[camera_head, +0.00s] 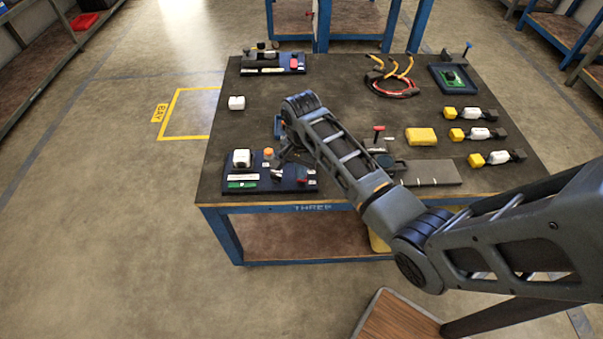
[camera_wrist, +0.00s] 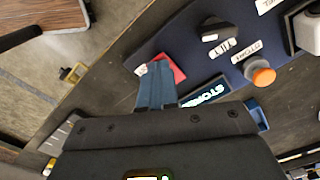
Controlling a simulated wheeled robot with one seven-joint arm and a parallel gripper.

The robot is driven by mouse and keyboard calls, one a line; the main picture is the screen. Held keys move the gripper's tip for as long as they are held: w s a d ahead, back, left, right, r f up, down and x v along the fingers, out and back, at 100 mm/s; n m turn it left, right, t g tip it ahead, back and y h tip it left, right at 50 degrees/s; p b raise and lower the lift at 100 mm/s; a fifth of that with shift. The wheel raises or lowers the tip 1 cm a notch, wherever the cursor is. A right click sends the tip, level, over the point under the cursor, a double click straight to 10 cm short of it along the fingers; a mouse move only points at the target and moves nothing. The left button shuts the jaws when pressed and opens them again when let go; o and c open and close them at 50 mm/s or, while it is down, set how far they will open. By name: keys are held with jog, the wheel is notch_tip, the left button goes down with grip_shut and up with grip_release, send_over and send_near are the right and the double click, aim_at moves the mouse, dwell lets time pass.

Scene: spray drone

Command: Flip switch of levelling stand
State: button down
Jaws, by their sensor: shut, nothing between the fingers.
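A dark blue board (camera_head: 290,187) lies at the near left corner of the workbench and carries a red switch (camera_head: 305,178), an orange knob (camera_head: 268,152) and a white block (camera_head: 241,158). I cannot read which board is the levelling stand. In the wrist view the red switch (camera_wrist: 172,68) shows at the board's edge, partly hidden behind my gripper (camera_wrist: 158,68). The fingers are shut and empty, with their tips over or beside the red part; contact cannot be told. A dark knob (camera_wrist: 216,32), the orange knob (camera_wrist: 263,76) and a lit display (camera_wrist: 203,93) lie to the right.
A yellow block (camera_head: 421,136), a red upright handle (camera_head: 378,130), cables (camera_head: 392,85) and a grey plate (camera_head: 430,173) occupy the right half. The bench's left middle is mostly clear, apart from a small white block (camera_head: 236,102).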

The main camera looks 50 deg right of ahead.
jog(key=shift+f, duration=0.4)
notch_tip(320, 180, up, 7)
jog(key=p, duration=0.7)
jog(key=shift+r, duration=0.1)
dwell(0.4)
dwell(0.5)
